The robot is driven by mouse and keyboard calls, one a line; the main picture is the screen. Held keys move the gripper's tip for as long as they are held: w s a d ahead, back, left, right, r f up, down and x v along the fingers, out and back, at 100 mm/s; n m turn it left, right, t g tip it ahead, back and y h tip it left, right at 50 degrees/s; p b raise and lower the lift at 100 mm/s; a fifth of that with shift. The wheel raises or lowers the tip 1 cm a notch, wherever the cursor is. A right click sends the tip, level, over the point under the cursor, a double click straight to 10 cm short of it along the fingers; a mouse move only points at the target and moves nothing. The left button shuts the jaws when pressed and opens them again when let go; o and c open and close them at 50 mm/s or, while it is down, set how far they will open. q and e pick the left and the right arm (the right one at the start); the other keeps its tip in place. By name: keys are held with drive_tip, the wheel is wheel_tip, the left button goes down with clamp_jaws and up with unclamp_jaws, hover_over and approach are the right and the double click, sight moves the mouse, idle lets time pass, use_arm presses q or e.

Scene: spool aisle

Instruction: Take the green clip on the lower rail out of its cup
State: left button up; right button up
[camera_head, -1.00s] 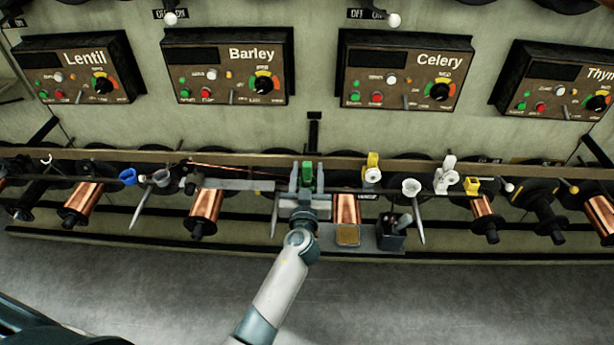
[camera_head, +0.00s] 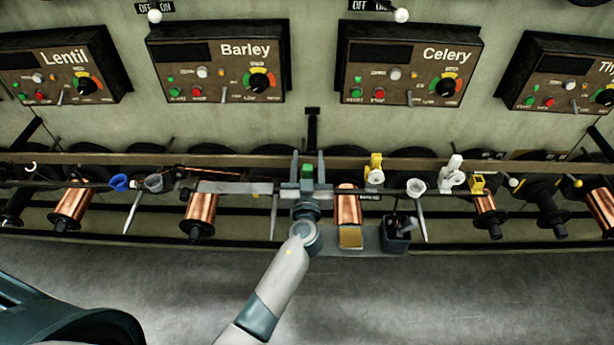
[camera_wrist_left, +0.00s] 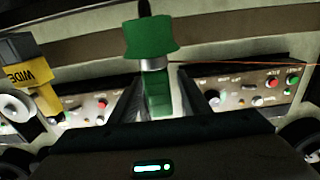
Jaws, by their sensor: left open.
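The green clip (camera_head: 308,171) is at the lower rail (camera_head: 340,187), largely hidden by my left gripper in the head view. My left gripper (camera_head: 308,160) is open, with one finger on each side of the clip. In the left wrist view the clip's wide green head (camera_wrist_left: 150,38) stands above a pale band, and its narrower green part runs down between the two fingers, with no clear grip on it. I cannot make out the clip's own cup. My right gripper is not in view.
A yellow clip (camera_head: 375,168) and a white cup (camera_head: 415,187) are to the right on the rail. A blue clip (camera_head: 119,183) and a grey cup (camera_head: 154,183) are to the left. Copper spools (camera_head: 348,203) and a dark bin (camera_head: 396,236) lie below.

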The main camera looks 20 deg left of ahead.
use_arm(q)
clamp_jaws()
drive_tip(key=shift+r, duration=0.2)
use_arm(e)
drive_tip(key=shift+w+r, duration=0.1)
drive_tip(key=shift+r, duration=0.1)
